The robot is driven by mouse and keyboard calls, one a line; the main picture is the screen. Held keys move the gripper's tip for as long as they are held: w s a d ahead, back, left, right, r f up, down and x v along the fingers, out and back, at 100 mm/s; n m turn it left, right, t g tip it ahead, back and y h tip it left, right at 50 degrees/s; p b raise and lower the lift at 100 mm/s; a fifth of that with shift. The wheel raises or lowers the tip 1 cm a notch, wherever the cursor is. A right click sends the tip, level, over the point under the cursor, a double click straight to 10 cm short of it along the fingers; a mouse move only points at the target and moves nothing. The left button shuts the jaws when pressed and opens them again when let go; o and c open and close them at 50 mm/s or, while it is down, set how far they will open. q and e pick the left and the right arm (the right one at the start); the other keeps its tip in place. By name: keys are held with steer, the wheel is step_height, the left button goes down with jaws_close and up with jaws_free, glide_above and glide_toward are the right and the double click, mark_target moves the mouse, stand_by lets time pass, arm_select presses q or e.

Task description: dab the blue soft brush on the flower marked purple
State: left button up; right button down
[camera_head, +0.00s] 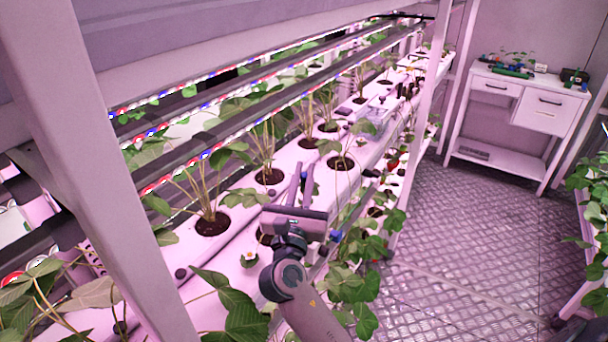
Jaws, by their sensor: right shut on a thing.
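My right gripper (301,186) reaches over the white planting trough (228,268) from the bottom of the view. Its two fingers point away from me and are shut on a thin dark-blue thing, which looks like the blue brush (309,186). The brush is mostly hidden by the gripper, and its tip is not clear. A white flower with a yellow middle (249,257) sits at the trough's front side, left of my right wrist and apart from it. I cannot make out a purple mark on any flower. My left gripper is not in view.
A pale rack post (110,170) stands at the left. Strawberry plants in dark holes line the trough, with light bars (250,110) above. Leaves (355,270) hang by my right arm. A clear box (372,122) stands farther along. The metal floor (455,240) and white workbench (525,110) are right.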

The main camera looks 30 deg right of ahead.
steer(key=shift+f, duration=0.45)
stand_by(0.5)
stand_by(0.5)
step_height(320, 180, up, 7)
steer(key=p, duration=0.7)
stand_by(0.4)
steer(key=shift+s, duration=0.1)
stand_by(0.7)
